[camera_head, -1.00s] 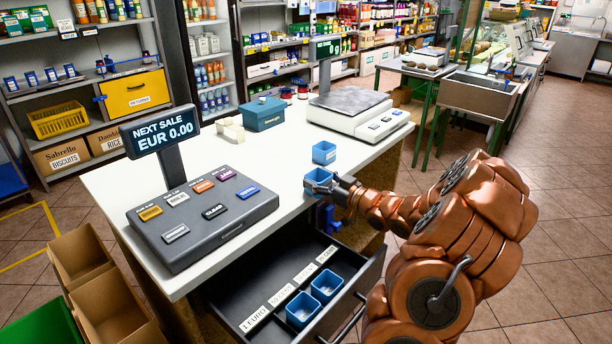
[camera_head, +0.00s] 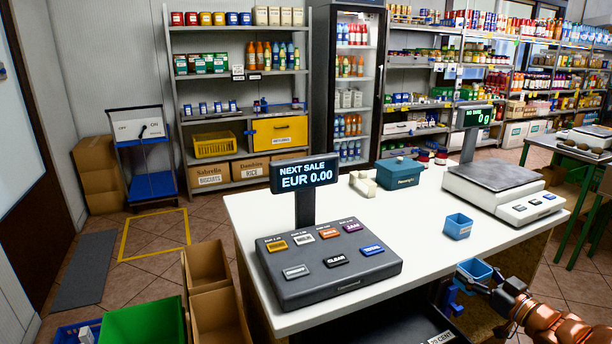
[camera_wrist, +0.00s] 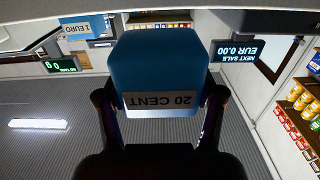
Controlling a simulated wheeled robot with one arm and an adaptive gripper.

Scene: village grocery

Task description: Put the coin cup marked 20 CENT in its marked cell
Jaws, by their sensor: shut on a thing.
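A blue coin cup (camera_head: 474,270) is held in my gripper (camera_head: 478,284) just off the counter's front right edge. In the wrist view the held cup (camera_wrist: 160,62) shows a 20 CENT label, upside down, with a dark finger on each side. My gripper is shut on it. The open dark drawer (camera_head: 400,325) shows only in part at the bottom of the head view. One cell label (camera_head: 440,338) ending in CENT is cut off there, and the marked cells are out of view.
Another blue cup (camera_head: 458,228) stands on the white counter (camera_head: 415,250). A 1 EURO label (camera_wrist: 85,28) shows on a blue thing in the wrist view. The till (camera_head: 325,265) and scale (camera_head: 495,185) flank the counter's free middle.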

